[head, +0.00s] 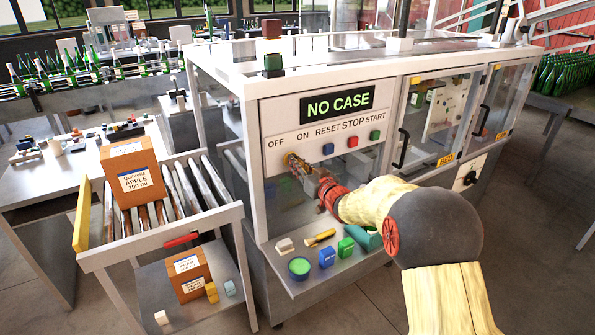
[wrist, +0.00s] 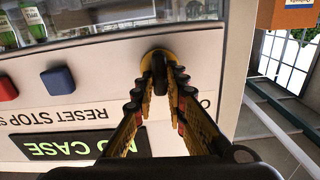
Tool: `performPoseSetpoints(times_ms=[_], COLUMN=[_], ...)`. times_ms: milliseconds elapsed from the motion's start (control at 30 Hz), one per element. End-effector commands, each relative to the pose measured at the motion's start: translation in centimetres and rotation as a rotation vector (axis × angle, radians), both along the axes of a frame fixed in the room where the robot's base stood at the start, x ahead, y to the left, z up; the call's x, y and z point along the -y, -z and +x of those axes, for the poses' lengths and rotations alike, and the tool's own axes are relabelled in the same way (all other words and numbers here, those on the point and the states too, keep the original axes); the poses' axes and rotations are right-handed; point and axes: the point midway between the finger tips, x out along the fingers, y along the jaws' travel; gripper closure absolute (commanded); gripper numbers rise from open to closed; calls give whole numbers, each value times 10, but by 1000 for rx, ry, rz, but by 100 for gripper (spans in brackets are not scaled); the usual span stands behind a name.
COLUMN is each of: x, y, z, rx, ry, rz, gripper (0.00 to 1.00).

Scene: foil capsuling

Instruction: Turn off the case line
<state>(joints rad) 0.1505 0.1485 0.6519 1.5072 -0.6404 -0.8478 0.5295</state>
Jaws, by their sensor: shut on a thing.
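The case line's panel carries a green-lit display (head: 337,104) reading NO CASE. Below it are the labels OFF, ON, RESET, STOP and START. A rotary switch with a yellow base (head: 289,158) sits under OFF and ON. In the wrist view its black handle (wrist: 159,70) stands between my fingertips against the yellow ring. My gripper (head: 298,166) is shut on this switch handle. The fingers hide part of the switch in the head view, and I cannot tell which label it points to.
Blue (head: 328,149), red (head: 352,142) and green (head: 375,135) buttons sit right of the switch. A shelf below holds a green roll (head: 299,267) and small blocks. A roller conveyor (head: 182,196) with an orange-brown carton (head: 131,170) stands at left.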

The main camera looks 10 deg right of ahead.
Motion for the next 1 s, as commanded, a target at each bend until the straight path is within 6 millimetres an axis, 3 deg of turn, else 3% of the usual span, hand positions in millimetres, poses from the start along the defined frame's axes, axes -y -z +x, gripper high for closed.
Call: performPoseSetpoints(times_ms=[600,1000], x=[-4,-5], y=[4,4], z=[-1,-2], rx=[171,230], ry=[0,-1], rz=[-528,-713], gripper=[100,100])
